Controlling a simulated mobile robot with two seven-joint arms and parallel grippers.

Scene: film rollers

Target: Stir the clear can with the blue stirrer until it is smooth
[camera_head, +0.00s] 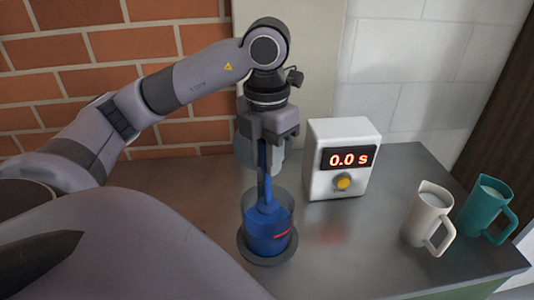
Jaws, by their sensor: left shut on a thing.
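The clear can (283,213) stands upright on a dark round base on the grey counter. Blue contents fill its lower part, with a small red mark on the front. The blue stirrer (264,178) hangs upright from my left gripper (263,158), which is shut on it above the can. The stirrer's lower end is down inside the can, at or in the blue contents; its tip cannot be told apart from them. My right gripper is not in view.
A white timer box (318,179) reading 0.0 s, with a yellow button, stands right of the can. A white mug (427,216) and a teal mug (486,209) stand at the right. The grey counter (370,262) is clear in front of the timer. A brick wall is behind.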

